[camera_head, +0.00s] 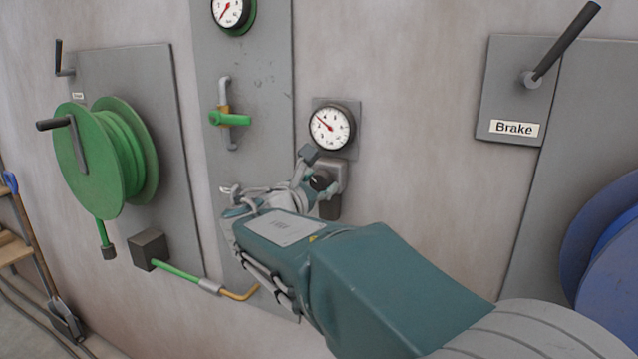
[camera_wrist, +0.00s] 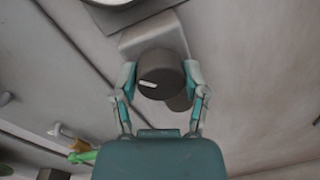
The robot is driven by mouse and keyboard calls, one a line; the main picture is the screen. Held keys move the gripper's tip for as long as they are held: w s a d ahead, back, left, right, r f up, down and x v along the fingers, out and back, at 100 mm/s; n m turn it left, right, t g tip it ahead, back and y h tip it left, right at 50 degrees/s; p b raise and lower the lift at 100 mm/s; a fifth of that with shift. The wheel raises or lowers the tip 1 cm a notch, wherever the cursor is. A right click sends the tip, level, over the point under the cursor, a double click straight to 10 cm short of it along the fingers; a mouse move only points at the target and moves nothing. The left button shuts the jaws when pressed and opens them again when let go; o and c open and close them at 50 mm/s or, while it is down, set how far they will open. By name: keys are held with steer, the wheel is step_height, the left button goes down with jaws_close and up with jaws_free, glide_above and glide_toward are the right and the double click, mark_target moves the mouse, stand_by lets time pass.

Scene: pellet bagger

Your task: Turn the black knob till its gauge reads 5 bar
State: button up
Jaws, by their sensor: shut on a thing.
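The black knob (camera_wrist: 160,75) sits on a grey regulator block fixed to the wall, with a white pointer mark on its face. In the head view the knob (camera_head: 322,181) is partly hidden by my gripper (camera_head: 312,174). In the wrist view my gripper (camera_wrist: 160,82) has one finger on each side of the knob and is shut on it. The gauge (camera_head: 331,128) with a white dial hangs just above the knob. Its red needle points to the upper left; the numbers are too small to read surely. Only the gauge's lower edge (camera_wrist: 118,3) shows in the wrist view.
A grey panel left of the gauge carries a green-handled valve (camera_head: 230,118) and another gauge (camera_head: 230,12). A green hose reel (camera_head: 105,150) is at the left. A brake lever (camera_head: 565,42) and a blue reel (camera_head: 605,240) are at the right. The wall between is bare.

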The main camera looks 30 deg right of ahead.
steer(key=shift+m, duration=0.3)
steer(key=m, duration=0.5)
steer(key=shift+m, duration=0.3)
steer(key=m, duration=0.4)
steer(key=shift+m+y, duration=0.4)
steer(key=shift+f, duration=0.15)
steer(key=o, duration=1.1)
steer(key=shift+d, duration=0.1)
steer(key=v, duration=1.2)
